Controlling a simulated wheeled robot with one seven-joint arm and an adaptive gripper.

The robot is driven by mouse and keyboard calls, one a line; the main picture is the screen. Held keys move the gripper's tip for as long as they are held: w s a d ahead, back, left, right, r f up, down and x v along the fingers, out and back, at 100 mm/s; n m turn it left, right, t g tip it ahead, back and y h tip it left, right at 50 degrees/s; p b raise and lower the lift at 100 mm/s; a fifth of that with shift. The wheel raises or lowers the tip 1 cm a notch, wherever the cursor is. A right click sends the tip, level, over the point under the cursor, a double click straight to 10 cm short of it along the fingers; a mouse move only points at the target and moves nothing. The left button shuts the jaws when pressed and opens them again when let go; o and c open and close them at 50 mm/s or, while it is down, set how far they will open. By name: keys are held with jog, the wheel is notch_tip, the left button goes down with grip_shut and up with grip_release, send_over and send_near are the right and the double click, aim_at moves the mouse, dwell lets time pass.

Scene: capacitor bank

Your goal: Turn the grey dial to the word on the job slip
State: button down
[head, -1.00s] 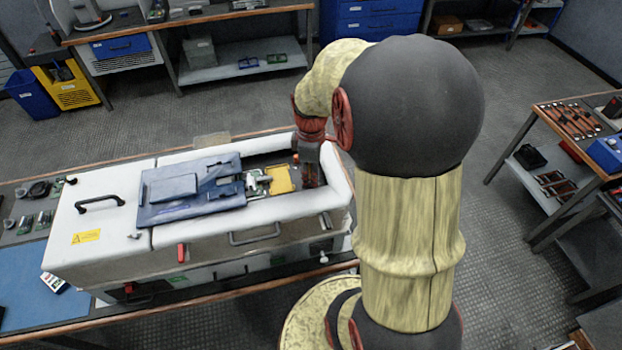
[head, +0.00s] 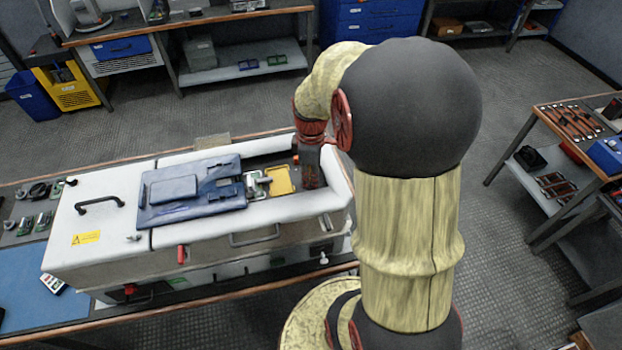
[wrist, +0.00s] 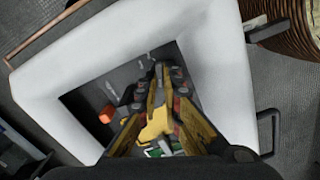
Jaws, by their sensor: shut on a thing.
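My gripper (head: 309,178) reaches down into the open right end of the white cabinet (head: 110,235). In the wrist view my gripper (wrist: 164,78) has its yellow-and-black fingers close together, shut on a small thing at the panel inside. That thing sits where the grey dial would be, but the fingers hide nearly all of it, so its pointer cannot be read. Small pale lettering (wrist: 145,61) shows on the dark panel beside the fingertips, too small to read. No job slip with a readable word is in view.
An orange knob (wrist: 107,115) sits on the panel left of the fingers. Thick white walls (wrist: 215,70) surround the opening closely. A blue panel (head: 190,190) lies on the cabinet top, next to a yellow part (head: 280,180). A metal handle (wrist: 268,130) stands outside the right wall.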

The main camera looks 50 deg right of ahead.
jog(key=shift+m, duration=0.3)
jog(key=m+p, duration=0.2)
jog(key=m, duration=0.2)
jog(key=shift+d+r, duration=0.1)
jog(key=shift+d, duration=0.05)
jog(key=m+p, duration=0.2)
jog(key=m, duration=0.3)
jog(key=m+p, duration=0.1)
jog(key=m, duration=0.3)
jog(key=shift+d, duration=0.15)
jog(key=shift+d+m+p, duration=0.1)
jog(key=shift+m+p, duration=0.5)
jog(key=shift+m, duration=1.4)
jog(key=c, duration=2.2)
grip_release()
jog(key=shift+c, duration=0.2)
